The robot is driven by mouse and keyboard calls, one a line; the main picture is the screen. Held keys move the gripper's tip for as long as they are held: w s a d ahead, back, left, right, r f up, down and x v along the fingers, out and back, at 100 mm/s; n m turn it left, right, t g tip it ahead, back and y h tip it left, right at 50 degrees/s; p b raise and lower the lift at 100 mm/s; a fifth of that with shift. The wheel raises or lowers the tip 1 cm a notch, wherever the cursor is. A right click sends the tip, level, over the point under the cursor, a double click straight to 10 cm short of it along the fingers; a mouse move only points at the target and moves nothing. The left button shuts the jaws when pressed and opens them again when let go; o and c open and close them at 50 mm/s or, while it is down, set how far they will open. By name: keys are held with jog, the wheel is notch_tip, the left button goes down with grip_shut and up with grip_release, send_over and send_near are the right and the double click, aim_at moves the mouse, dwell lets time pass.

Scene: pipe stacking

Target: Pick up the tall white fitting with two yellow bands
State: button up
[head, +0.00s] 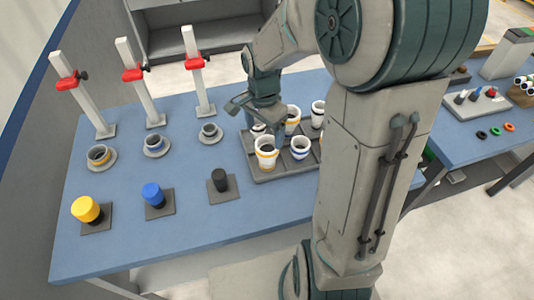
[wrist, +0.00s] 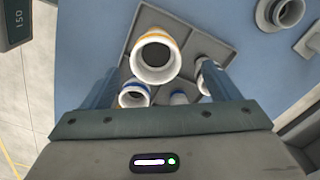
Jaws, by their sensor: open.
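The tall white fitting with yellow bands (head: 266,154) stands upright at the front left of the grey tray (head: 262,177). In the wrist view a white fitting with a yellow edge (wrist: 148,73) shows its round open mouth, beyond and between my fingers; it looks like the same one. My gripper (head: 262,122) is above the tray's left part, fingers pointing down. In the wrist view my gripper (wrist: 158,88) has its two fingers apart, one on each side, with no clear contact. The lower part of the fitting is hidden there.
Other white fittings share the tray: a blue-banded one (head: 299,148), a yellow-banded one (head: 292,118) and a dark-banded one (head: 318,112). Left are flanged collars (head: 155,146), capped posts (head: 153,193) and upright stands (head: 146,95). The blue table's (head: 205,240) front is clear.

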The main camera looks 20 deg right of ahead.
aim_at(268, 150)
notch_tip(268, 150, down, 3)
jog(key=shift+r, duration=0.2)
jog(key=f, duration=0.2)
jog(key=d+f, duration=0.1)
jog(key=f, duration=0.1)
jog(key=shift+d, duration=0.1)
jog(key=shift+f, duration=0.55)
jog(key=c, duration=1.1)
